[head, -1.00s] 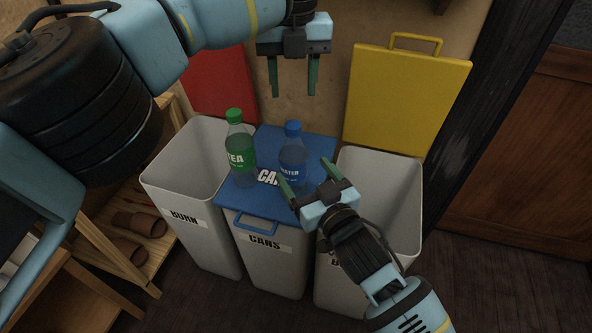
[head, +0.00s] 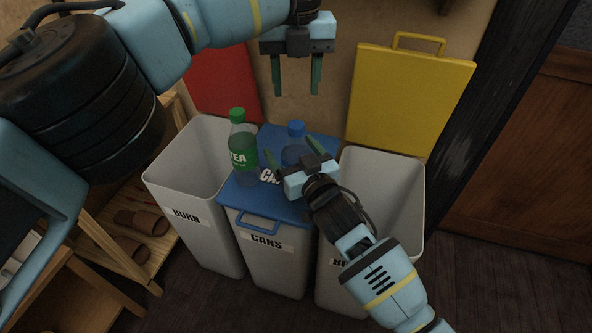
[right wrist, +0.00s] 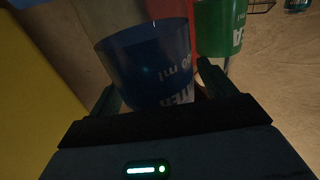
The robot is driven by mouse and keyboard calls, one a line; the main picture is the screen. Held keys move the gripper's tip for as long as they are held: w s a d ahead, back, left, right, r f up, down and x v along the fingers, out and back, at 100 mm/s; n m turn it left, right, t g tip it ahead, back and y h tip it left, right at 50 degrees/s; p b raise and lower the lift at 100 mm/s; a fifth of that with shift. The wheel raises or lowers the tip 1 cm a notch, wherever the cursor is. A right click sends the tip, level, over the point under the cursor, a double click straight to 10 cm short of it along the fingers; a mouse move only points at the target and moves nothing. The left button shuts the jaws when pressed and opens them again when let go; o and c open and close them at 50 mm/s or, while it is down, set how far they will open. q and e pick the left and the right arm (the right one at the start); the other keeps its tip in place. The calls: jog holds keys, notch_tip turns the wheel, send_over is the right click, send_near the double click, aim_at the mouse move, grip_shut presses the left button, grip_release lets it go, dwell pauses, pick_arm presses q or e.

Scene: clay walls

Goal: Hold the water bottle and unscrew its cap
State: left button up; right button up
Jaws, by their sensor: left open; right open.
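The water bottle (head: 291,155), with a blue cap (head: 296,127), stands upright on the blue lid of the middle bin. My right gripper (head: 291,150) is open, with one finger on either side of the bottle; it hides the bottle's lower part in the head view. In the right wrist view the bottle's blue label (right wrist: 150,65) lies between the open fingers (right wrist: 160,92). I cannot tell if they touch it. My left gripper (head: 296,91) is open and empty, pointing down above and behind the bottle's cap, clear of it.
A green-capped tea bottle (head: 241,150) stands just left of the water bottle on the blue lid (head: 268,208). Open grey bins stand left (head: 190,150) and right (head: 385,190). Red (head: 222,84) and yellow (head: 405,100) lids lean on the wall behind.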

jog(key=shift+w, duration=0.1)
jog(key=c, duration=1.3)
jog(key=o, duration=1.3)
pick_arm(q)
jog(key=shift+r, duration=0.1)
pick_arm(e)
jog(key=p+v, duration=0.2)
jog(key=v, duration=0.4)
jog(key=shift+s+d, duration=0.15)
jog(key=shift+s, duration=0.2)
pick_arm(q)
jog(key=shift+s+r, duration=0.15)
jog(key=shift+r, duration=1.35)
pick_arm(e)
jog(key=shift+s+d, duration=0.25)
jog(key=shift+s, duration=0.25)
